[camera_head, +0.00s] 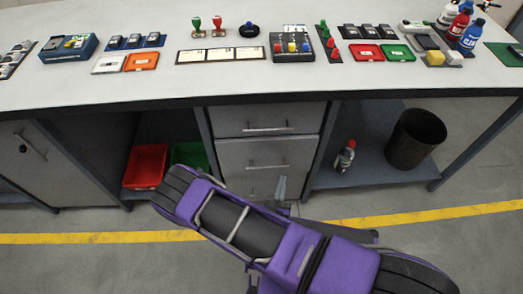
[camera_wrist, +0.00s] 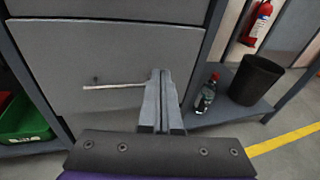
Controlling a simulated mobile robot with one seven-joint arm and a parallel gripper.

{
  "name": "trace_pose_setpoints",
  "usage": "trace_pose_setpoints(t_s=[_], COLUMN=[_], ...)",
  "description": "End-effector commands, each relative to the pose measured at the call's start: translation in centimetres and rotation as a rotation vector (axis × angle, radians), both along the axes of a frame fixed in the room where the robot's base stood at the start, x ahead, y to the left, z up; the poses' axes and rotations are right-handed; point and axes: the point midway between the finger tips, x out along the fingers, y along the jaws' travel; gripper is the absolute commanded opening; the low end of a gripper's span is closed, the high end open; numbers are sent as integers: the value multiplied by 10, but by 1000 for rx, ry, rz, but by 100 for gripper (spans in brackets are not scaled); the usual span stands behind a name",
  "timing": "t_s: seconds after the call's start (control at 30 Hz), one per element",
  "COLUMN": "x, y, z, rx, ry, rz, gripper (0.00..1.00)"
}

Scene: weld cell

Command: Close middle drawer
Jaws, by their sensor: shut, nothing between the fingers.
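The middle drawer (camera_head: 240,155) is a grey front with a thin bar handle (camera_head: 267,166), between the top drawer (camera_head: 235,118) and a lower front in the cabinet under the bench. I cannot tell for sure how far it stands out. My gripper (camera_head: 281,182) is shut and empty, low in front of the drawers, below the right end of the middle handle in the head view. In the wrist view, my gripper (camera_wrist: 165,75) points at a grey drawer front (camera_wrist: 60,60), just right of its bar handle (camera_wrist: 113,86). Whether the fingertips touch it is unclear.
Red (camera_head: 146,166) and green (camera_head: 190,156) bins sit on the shelf left of the drawers. A small bottle (camera_head: 345,157) and black waste bin (camera_head: 416,139) stand on the right shelf. The bench top (camera_head: 150,85) overhangs above. Floor in front is clear.

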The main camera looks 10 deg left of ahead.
Motion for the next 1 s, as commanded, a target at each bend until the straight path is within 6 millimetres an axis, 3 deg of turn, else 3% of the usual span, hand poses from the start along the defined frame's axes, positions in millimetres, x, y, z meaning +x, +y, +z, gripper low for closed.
trace_pose_setpoints(t_s=[0.03,0.13,0.27,0.37,0.8,1.0], x=[-7,-19,-25,-18,67,96], y=[17,41,54,58,81,89], z=[2,8,10,11,10,10], rx=[9,36,56,59,61,58], ry=[-36,-85,-111,-115,-115,-113], rz=[90,214,281,286,281,282], gripper=[0,0,0,0,0,0])
